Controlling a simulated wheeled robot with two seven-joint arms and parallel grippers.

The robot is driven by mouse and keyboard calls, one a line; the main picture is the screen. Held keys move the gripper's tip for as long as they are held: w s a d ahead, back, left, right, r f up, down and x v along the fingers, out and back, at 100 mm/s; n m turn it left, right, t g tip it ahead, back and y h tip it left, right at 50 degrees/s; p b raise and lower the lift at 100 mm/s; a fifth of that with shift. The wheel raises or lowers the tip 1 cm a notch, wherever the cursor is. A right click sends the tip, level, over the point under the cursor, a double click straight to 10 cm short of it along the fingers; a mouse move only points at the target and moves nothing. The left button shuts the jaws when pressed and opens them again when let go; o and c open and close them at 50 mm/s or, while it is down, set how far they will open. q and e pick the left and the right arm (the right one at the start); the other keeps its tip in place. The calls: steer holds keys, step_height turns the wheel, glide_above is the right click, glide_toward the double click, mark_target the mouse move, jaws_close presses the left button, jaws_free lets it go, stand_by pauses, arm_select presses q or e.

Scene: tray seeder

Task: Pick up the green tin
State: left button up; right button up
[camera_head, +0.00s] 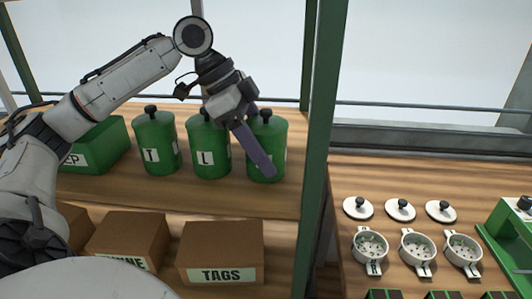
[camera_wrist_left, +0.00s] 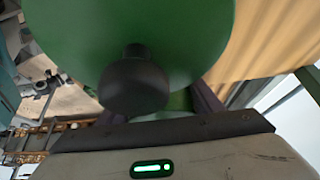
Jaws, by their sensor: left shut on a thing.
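Three green tins with black knobs stand in a row on the upper wooden shelf. One tin (camera_head: 154,142) is marked T and another tin (camera_head: 206,150) is marked L. My left gripper (camera_head: 259,149) reaches down to the rightmost green tin (camera_head: 271,136) and is shut on it, with one finger slanting across its front and hiding most of its label. The tin looks upright, its base about level with the others. In the left wrist view the green tin (camera_wrist_left: 165,40) and its black knob (camera_wrist_left: 134,82) fill the space between the fingers. My right gripper is not in view.
A green box (camera_head: 98,148) stands left of the tins. Brown boxes, one labelled TAGS (camera_head: 222,245), sit below. A green post (camera_head: 318,150) rises just right of the held tin. White lids (camera_head: 400,209) and strainer-like cups (camera_head: 417,246) lie on the right-hand table.

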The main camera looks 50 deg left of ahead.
mark_target(260, 123)
arm_select(q)
steer(key=shift+r, duration=0.1)
